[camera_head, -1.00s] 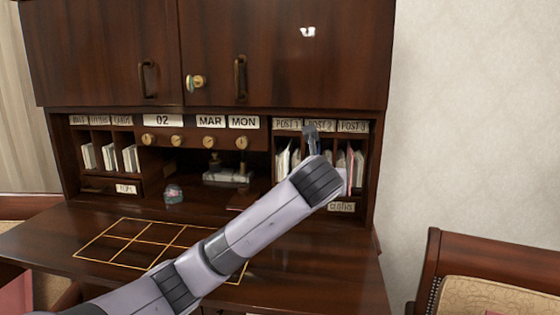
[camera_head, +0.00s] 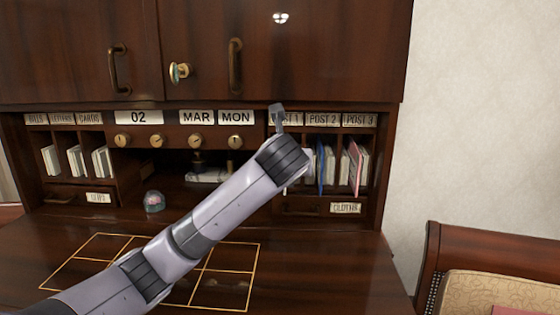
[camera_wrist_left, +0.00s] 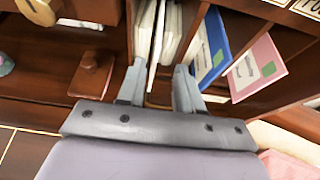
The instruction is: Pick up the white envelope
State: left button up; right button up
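White envelopes (camera_wrist_left: 172,32) stand upright in a cubby of the desk hutch in the left wrist view. One thin white envelope (camera_wrist_left: 155,45) sticks out towards me, its near edge between my fingers. My left gripper (camera_wrist_left: 159,84) is open in front of this cubby, fingers apart, one on each side of that edge. I cannot tell whether either finger touches it. In the head view my left arm covers most of the POST 1 cubby, and its fingers are largely hidden behind the wrist. My right gripper is in neither view.
Blue envelopes (camera_wrist_left: 212,45) stand right of the white ones, and pink envelopes (camera_wrist_left: 258,68) further right. Cubby dividers stand close to my fingers. The desk top (camera_head: 330,265) is mostly clear; a glass paperweight (camera_head: 154,201) sits at its back. A chair (camera_head: 430,265) is at right.

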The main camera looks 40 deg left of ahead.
pick_arm(q)
jog(key=shift+a+r+x, duration=0.1)
jog(key=shift+a+x, duration=0.05)
jog(key=shift+x, duration=1.6)
jog(key=shift+a+r+x, duration=0.15)
jog(key=shift+x, duration=1.65)
jog(key=shift+s, duration=0.1)
grip_shut()
